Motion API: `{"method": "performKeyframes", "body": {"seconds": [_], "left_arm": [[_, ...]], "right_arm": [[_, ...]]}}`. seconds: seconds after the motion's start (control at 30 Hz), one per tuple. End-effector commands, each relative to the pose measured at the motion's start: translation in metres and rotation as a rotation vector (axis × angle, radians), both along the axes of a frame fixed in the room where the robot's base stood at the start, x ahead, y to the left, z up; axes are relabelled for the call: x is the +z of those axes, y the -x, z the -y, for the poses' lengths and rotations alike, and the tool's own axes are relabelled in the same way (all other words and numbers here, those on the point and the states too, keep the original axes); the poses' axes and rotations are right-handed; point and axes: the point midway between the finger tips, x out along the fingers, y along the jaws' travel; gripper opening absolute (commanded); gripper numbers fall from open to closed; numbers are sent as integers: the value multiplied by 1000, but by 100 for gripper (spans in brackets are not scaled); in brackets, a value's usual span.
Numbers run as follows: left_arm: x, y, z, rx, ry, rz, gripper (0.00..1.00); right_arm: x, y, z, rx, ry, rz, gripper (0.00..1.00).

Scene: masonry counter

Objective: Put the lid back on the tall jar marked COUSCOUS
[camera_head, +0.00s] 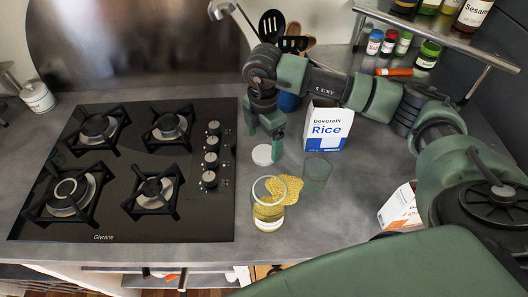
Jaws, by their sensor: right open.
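A clear open glass jar (268,215) with yellow grains stands on the grey counter right of the hob; its label is too small to read. A yellow patch of grains shows behind it and to its right. A round white lid (262,156) is beyond the jar, apparently lying on the counter. My right gripper (265,138) is open, pointing down just above the lid, with one green finger beside the lid's right edge. I cannot tell whether it touches the lid. My left gripper is not in view.
A Rice box (328,128) stands behind the lid to the right. A black hob (110,219) fills the left. A utensil holder (289,101) and a spice shelf (450,38) are behind.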

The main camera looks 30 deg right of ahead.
Motion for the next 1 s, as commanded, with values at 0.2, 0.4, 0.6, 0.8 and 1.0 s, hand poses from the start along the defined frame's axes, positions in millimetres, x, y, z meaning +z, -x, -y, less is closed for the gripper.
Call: {"method": "performKeyframes", "body": {"seconds": [0.2,0.4,0.6,0.8,1.0], "left_arm": [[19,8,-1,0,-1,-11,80],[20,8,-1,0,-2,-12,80],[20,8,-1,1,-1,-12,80],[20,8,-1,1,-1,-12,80],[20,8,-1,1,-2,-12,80]], "right_arm": [[-31,0,2,0,1,-6,89],[-44,-1,2,1,-1,-1,89],[-44,-1,2,1,-1,-1,89],[-43,-1,2,1,-1,-1,53],[-43,-1,2,1,-1,-1,25]]}}
